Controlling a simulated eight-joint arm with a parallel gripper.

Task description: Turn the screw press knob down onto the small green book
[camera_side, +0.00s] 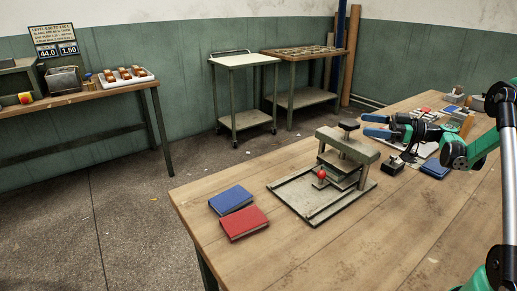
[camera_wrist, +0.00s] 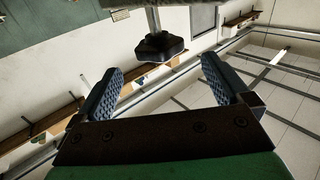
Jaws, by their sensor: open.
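The screw press (camera_side: 365,152) stands on the wooden table, with its dark knob (camera_side: 349,125) on top of the crossbar. The knob also shows in the wrist view (camera_wrist: 158,47), ahead of and between the finger ends, on a pale shaft. My gripper (camera_side: 364,125) is open and empty, its blue fingers just right of the knob at about its height. In the wrist view my gripper (camera_wrist: 162,66) shows both fingers spread, apart from the knob. A small green book cannot be made out clearly; the space under the press plate is partly hidden. A red ball (camera_side: 321,173) shows at the press front.
A blue book (camera_side: 231,199) and a red book (camera_side: 244,222) lie left of the press. A small dark block (camera_side: 392,165) and another blue book (camera_side: 435,169) lie to its right. The table front is clear. A trolley and side benches stand behind.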

